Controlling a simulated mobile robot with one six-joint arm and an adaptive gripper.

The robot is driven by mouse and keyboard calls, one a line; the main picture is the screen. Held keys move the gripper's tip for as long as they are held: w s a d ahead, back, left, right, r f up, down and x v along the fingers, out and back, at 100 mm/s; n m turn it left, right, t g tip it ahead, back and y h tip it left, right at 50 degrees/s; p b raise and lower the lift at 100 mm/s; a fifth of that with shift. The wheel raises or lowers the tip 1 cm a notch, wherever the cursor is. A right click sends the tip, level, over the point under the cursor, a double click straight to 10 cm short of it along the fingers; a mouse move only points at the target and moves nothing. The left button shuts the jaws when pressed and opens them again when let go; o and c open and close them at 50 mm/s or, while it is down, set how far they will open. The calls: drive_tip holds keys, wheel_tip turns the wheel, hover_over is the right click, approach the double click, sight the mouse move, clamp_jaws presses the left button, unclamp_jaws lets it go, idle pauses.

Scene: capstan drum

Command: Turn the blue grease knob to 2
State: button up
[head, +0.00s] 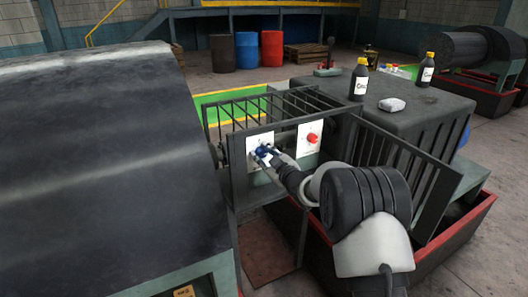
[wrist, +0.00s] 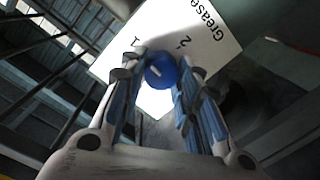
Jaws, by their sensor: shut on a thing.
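The blue grease knob (wrist: 163,72) sits on a white plate (wrist: 188,22) printed "Grease" with the marks 1 and 2. A short white line on the knob lies left of its middle, on the side of the 1; its exact heading is hard to tell. My gripper (wrist: 161,67) is shut on the knob, one finger on each side. In the head view the blue knob (head: 263,151) shows on the left white panel (head: 258,139), partly covered by my gripper (head: 267,155).
A second white panel with a red knob (head: 312,138) is close on the right. Dark bars (head: 260,103) run above the panels, and a barred guard (head: 400,165) stands to the right. The large dark drum (head: 100,170) fills the left. Bottles (head: 360,80) stand on the grey housing (head: 420,108).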

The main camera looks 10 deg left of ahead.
drive_tip(key=m+p, duration=0.2)
drive_tip(key=m, duration=0.2)
drive_tip(key=shift+w+r+y, duration=0.1)
drive_tip(key=shift+y, duration=0.2)
drive_tip(key=m+p, duration=0.2)
drive_tip(key=m, duration=0.2)
drive_tip(key=shift+d+m+y, duration=0.15)
drive_tip(key=shift+m+y, duration=0.15)
drive_tip(key=m+p, duration=0.1)
drive_tip(key=m, duration=0.2)
drive_tip(key=shift+w, duration=0.1)
drive_tip(key=shift+d+f+m+y+p, duration=0.1)
drive_tip(key=shift+m+p, duration=0.1)
drive_tip(key=shift+m, duration=0.6)
drive_tip(key=shift+a+f+m+y+p, duration=0.1)
drive_tip(key=shift+m+p, duration=0.05)
drive_tip(key=shift+m, duration=0.65)
drive_tip(key=shift+d+f+m+y+p, duration=0.1)
drive_tip(key=shift+m+p, duration=0.1)
drive_tip(key=shift+m, duration=0.6)
drive_tip(key=o, duration=1.1)
drive_tip(key=shift+c, duration=0.2)
